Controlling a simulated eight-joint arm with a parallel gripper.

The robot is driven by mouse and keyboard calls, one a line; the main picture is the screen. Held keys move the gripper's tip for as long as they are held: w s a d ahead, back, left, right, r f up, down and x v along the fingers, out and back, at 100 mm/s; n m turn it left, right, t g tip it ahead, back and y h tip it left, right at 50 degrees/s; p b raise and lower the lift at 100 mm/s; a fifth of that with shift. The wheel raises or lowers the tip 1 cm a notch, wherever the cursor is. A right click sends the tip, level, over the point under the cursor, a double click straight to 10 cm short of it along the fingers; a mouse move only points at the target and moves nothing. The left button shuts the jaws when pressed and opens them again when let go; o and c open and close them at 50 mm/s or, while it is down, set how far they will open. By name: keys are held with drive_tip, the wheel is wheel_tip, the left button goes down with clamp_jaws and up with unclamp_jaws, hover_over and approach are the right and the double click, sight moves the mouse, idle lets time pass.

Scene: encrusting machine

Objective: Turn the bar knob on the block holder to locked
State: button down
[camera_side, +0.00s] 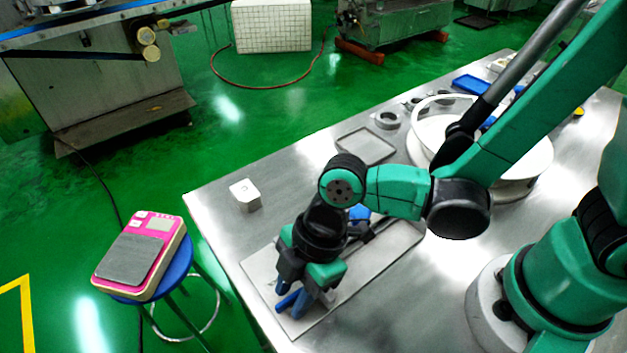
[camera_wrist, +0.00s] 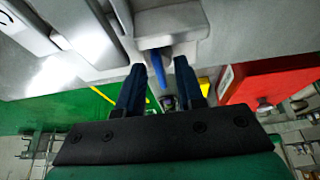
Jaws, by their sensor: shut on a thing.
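In the wrist view, a pale grey block (camera_wrist: 178,22), which looks like the block holder, is at the top centre. A narrow blue bar (camera_wrist: 158,68), which looks like the bar knob, extends from it. My gripper (camera_wrist: 160,70) has its two dark blue fingers on either side of the bar and is shut on it. In the side view, my gripper (camera_side: 292,303) points down over a grey plate (camera_side: 262,275) near the table's front left edge. There the gripper hides the holder and knob. I cannot read any lock marking.
On the steel table, a small white block (camera_side: 245,196) stands left of my gripper. A shallow tray (camera_side: 366,146) and a large white ring-shaped bowl (camera_side: 540,160) lie behind. A pink scale (camera_side: 140,250) sits on a blue stool beside the table. A red block (camera_wrist: 270,82) shows right in the wrist view.

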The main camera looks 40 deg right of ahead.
drive_tip(key=shift+m, duration=0.3)
drive_tip(key=m+t, duration=0.1)
drive_tip(key=m, duration=0.2)
drive_tip(key=shift+s+m+t, duration=0.1)
drive_tip(key=shift+m+t, duration=0.2)
drive_tip(key=m, duration=0.2)
drive_tip(key=m+t+h, duration=0.1)
drive_tip(key=m, duration=0.1)
drive_tip(key=shift+a+m+t, duration=0.1)
drive_tip(key=shift+m+t, duration=0.2)
drive_tip(key=m+h, duration=0.1)
drive_tip(key=m, duration=0.1)
drive_tip(key=m+t, duration=0.1)
drive_tip(key=m, duration=0.1)
drive_tip(key=shift+s+a+h, duration=0.1)
drive_tip(key=shift+h, duration=0.3)
drive_tip(key=m+h, duration=0.1)
drive_tip(key=m, duration=0.4)
drive_tip(key=shift+h, duration=0.4)
drive_tip(key=c, duration=0.6)
unclamp_jaws()
drive_tip(key=shift+o, duration=0.2)
